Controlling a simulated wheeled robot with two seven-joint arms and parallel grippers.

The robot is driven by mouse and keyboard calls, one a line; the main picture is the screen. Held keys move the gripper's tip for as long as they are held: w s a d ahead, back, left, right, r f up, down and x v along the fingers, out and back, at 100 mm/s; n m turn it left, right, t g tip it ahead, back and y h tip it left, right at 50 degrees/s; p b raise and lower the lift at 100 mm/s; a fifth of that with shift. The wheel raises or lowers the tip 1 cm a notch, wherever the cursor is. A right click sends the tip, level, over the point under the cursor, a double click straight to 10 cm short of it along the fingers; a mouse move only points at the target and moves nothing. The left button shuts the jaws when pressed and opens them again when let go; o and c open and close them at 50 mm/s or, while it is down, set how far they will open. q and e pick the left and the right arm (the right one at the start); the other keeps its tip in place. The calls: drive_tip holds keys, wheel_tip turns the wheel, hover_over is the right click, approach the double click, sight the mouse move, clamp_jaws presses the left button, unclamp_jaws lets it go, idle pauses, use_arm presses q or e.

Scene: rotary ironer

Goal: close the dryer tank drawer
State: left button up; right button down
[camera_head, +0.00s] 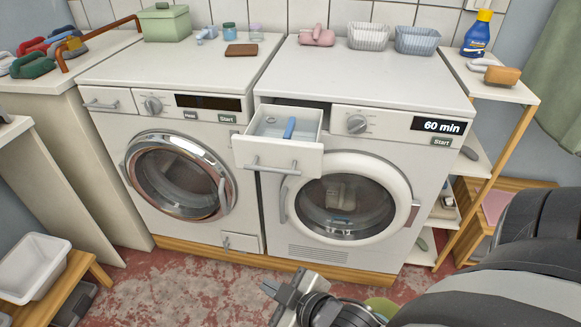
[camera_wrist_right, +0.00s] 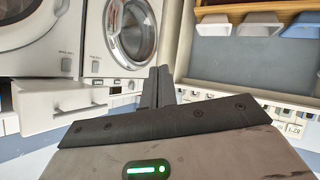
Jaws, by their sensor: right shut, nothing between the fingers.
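The dryer (camera_head: 345,190) is the right-hand white machine, with a round door and a display reading 60 min. Its tank drawer (camera_head: 280,155) is pulled out at the upper left of the front. The drawer has a bar handle (camera_head: 273,167) and a blue piece (camera_head: 289,128) inside. My right gripper (camera_head: 280,290) is shut and empty, low in front of the dryer and apart from the drawer. In the right wrist view its fingers (camera_wrist_right: 158,85) are together, and the drawer (camera_wrist_right: 60,105) shows at the left. My left gripper is not in view.
A washer (camera_head: 175,170) stands left of the dryer. A shelf (camera_head: 492,78) with a blue bottle (camera_head: 477,34) is at the right. Baskets (camera_head: 368,36) stand on the dryer top. A white tub (camera_head: 33,267) sits on a low stool at the left. The floor (camera_head: 170,285) in front is clear.

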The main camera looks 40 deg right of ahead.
drive_tip(key=w+d+r+n+t+h, duration=0.1)
drive_tip(key=d+r+n+t+h, duration=0.1)
drive_tip(key=d+r+n, duration=0.3)
drive_tip(key=w+d+r+n+t+h, duration=0.1)
drive_tip(key=d+r+n+t, duration=0.2)
drive_tip(key=r+n, duration=0.35)
drive_tip(key=m, duration=0.2)
approach(266, 170)
drive_tip(key=w+a, duration=0.3)
drive_tip(key=w+d, duration=0.2)
drive_tip(key=shift+w+d+f, duration=0.1)
drive_tip(key=shift+d, duration=0.2)
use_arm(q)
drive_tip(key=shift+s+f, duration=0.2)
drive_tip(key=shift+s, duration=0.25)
use_arm(e)
drive_tip(key=shift+w+d+f, duration=0.15)
drive_tip(key=shift+w+d, duration=0.15)
drive_tip(key=shift+d, duration=0.05)
